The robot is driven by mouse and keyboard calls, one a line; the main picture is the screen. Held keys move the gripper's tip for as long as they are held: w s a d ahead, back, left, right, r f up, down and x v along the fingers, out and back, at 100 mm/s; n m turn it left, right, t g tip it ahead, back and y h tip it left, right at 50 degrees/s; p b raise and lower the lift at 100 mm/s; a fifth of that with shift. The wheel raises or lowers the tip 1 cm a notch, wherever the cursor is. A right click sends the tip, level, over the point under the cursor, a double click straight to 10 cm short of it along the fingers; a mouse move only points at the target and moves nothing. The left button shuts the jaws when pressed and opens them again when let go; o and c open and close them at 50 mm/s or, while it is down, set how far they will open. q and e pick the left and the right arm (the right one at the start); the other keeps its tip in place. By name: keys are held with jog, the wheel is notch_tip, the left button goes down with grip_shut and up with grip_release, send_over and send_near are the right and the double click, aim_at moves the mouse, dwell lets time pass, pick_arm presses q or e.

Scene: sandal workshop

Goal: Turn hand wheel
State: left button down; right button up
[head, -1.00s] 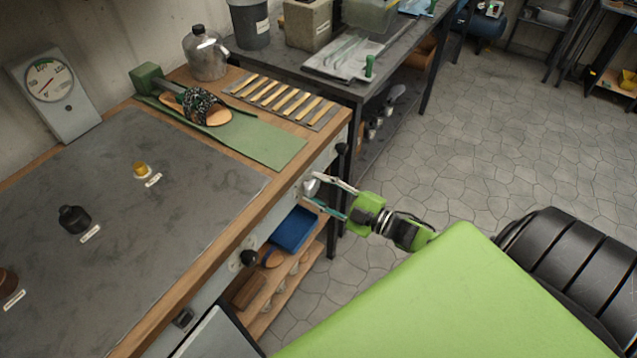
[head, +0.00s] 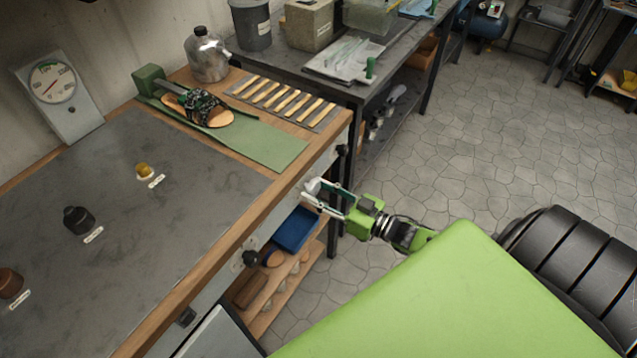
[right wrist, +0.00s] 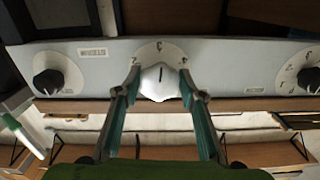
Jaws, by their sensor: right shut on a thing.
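A pale knob (head: 313,186) sits on the bench's front panel, below the wooden edge, and is the wheel in my right gripper. In the right wrist view the knob (right wrist: 160,84) shows a short dark line and sits over a round white dial plate. My right gripper (head: 312,192) is shut on it. In the right wrist view its two fingertips (right wrist: 160,79) press the knob from left and right. A gauge (head: 54,85) with a needle stands at the back left of the bench; its reading is too small to tell. My left gripper is out of view.
Black knobs sit on either side, one on the left (right wrist: 47,82) and one on the right (right wrist: 309,79). A sandal (head: 205,107) lies on a green mat (head: 262,148). A blue bin (head: 295,229) is on the shelf below.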

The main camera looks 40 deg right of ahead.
jog(key=m, duration=0.5)
jog(key=shift+s+a+m, duration=0.1)
jog(key=shift+a+m, duration=0.05)
jog(key=shift+m, duration=0.15)
jog(key=m, duration=0.5)
jog(key=shift+b, duration=0.35)
jog(key=shift+m, duration=0.3)
jog(key=o, duration=1.1)
jog(key=shift+r, duration=0.1)
jog(key=v, duration=1.2)
jog(key=shift+a, duration=0.1)
